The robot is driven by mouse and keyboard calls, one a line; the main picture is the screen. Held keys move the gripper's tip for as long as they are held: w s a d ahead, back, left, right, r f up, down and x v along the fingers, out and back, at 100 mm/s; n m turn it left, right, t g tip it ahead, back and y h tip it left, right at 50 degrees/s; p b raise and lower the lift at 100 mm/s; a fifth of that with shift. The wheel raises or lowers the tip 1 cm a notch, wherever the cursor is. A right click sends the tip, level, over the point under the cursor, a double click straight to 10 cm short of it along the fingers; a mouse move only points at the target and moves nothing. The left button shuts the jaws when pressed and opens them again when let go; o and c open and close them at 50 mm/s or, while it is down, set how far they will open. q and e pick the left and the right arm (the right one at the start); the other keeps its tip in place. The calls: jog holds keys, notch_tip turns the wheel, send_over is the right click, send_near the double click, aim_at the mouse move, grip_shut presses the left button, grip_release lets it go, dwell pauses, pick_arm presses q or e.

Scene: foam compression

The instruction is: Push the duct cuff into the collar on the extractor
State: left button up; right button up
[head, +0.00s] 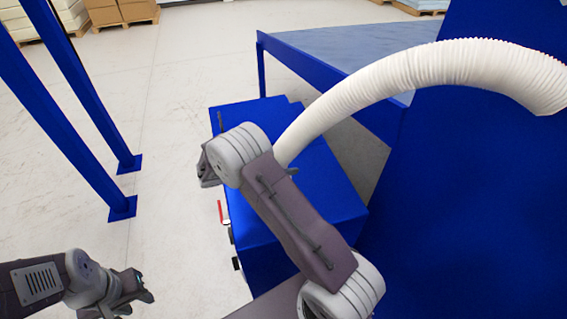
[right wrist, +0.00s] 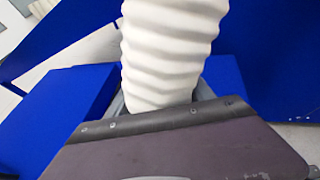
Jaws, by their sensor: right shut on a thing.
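The white ribbed duct (head: 420,75) arches from the upper right down to my right wrist in the head view. In the right wrist view the duct (right wrist: 168,50) rises from behind the dark edge of my gripper. My right gripper (head: 208,168) is shut on the duct's lower end, above the blue extractor box (head: 315,185). The cuff and the collar are hidden behind my wrist and gripper, so I cannot tell whether they touch. My left gripper (head: 130,290) is low at the left, away from the box; its finger opening is unclear.
A red handle (head: 221,212) is on the box's left side. A blue-framed table (head: 350,60) stands behind, and a large blue panel (head: 470,210) is at the right. Blue posts (head: 75,110) stand at the left. The floor between posts and box is clear.

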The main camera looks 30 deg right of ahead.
jog(key=shift+f, duration=0.35)
dwell(0.3)
jog(key=o, duration=1.6)
jog(key=shift+o, duration=0.2)
jog(key=v, duration=0.9)
jog(key=shift+b, duration=0.45)
